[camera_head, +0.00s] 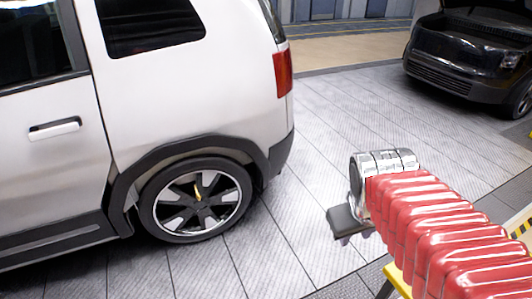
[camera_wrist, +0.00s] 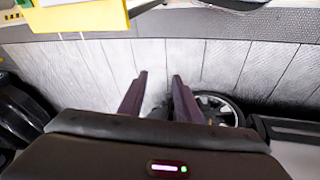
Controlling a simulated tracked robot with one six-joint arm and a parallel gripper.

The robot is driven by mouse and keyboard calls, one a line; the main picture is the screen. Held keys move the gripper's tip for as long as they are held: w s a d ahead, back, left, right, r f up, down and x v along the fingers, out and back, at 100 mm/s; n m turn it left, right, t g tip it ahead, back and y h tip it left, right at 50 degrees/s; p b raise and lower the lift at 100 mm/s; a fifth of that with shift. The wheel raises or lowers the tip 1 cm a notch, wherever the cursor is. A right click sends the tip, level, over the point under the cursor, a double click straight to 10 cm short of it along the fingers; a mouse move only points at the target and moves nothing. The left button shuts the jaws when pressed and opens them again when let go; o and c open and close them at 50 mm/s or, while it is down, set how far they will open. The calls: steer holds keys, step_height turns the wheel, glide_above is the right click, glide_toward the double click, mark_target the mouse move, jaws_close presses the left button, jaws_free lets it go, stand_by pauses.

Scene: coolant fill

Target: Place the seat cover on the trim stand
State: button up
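My gripper shows in the wrist view (camera_wrist: 160,76) with its two dark fingers apart and bare floor between their tips. A small dark patch shows low between the fingers, and I cannot tell what it is. In the head view my gripper (camera_head: 355,240) hangs over the tiled floor, right of the white car's rear, with its fingers mostly hidden under its dark body. I cannot make out a seat cover in either view. I cannot identify a trim stand either.
A white car (camera_head: 190,80) fills the left, its rear wheel (camera_head: 196,200) facing me. A black car (camera_head: 465,55) with raised hood stands at the back right. A yellow-edged structure (camera_head: 397,280) shows at bottom right. A yellow panel (camera_wrist: 80,18) is at the wrist view's upper left.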

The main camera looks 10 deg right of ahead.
steer(key=s+a+r+t+y, duration=0.1)
steer(key=a+r+t+y, duration=0.1)
steer(key=a, duration=0.9)
steer(key=shift+s+a+r, duration=0.15)
steer(key=shift+a+r, duration=0.15)
steer(key=shift+r, duration=0.1)
